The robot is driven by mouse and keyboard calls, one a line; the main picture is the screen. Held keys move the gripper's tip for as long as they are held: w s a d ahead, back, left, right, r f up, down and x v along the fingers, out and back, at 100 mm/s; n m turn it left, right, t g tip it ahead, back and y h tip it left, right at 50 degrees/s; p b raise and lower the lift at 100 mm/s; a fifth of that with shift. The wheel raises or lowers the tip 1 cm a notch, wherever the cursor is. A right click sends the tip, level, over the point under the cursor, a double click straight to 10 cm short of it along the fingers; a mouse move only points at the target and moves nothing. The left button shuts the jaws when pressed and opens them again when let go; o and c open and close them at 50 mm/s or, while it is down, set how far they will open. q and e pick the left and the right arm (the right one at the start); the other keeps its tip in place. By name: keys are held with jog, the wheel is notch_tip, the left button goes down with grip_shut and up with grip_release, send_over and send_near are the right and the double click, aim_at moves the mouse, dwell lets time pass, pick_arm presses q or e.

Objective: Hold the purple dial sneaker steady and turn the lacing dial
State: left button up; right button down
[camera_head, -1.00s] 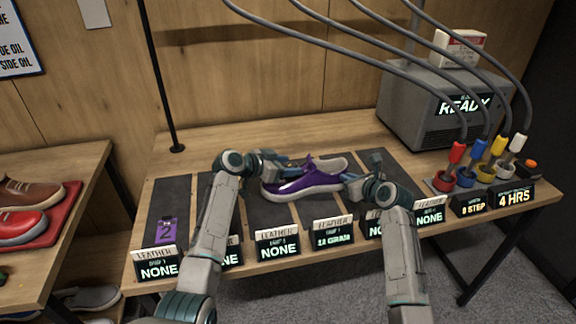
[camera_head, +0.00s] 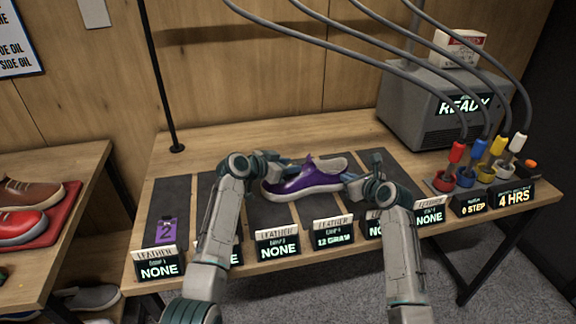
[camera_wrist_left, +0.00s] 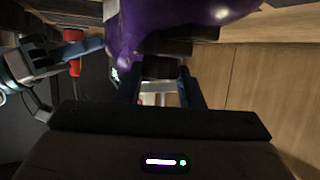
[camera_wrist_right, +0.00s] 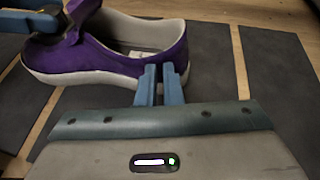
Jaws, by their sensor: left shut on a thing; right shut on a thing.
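The purple sneaker (camera_head: 290,184) with a white sole sits on a dark mat on the bench, toe to the left. My left gripper (camera_head: 287,170) is shut on its front upper part; the purple upper (camera_wrist_left: 165,30) fills the top of the left wrist view. My right gripper (camera_head: 346,178) is at the heel. In the right wrist view its two fingers (camera_wrist_right: 160,72) are nearly together against the heel end of the sneaker (camera_wrist_right: 110,58). The lacing dial is hidden at those fingertips.
Label stands with lit displays (camera_head: 278,247) line the bench's front edge. A grey machine (camera_head: 440,105) reading READY stands at the back right, with hoses to coloured-handled tools (camera_head: 457,153). Other shoes (camera_head: 25,195) lie on a left-hand table. Bare wood lies behind the mats.

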pick_arm(q)
jog(key=shift+s+d+n+t+y, duration=0.15)
jog(key=shift+n+t+y, duration=0.6)
jog(key=shift+n+y, duration=0.4)
jog(key=shift+s+d+n+t+y, duration=0.1)
jog(key=shift+n+t+y, duration=0.65)
jog(key=shift+n+y, duration=0.35)
jog(key=shift+n, duration=0.25)
jog(key=o, duration=1)
jog(key=shift+w, duration=0.1)
jog(key=v, duration=0.7)
jog(key=shift+s, duration=0.25)
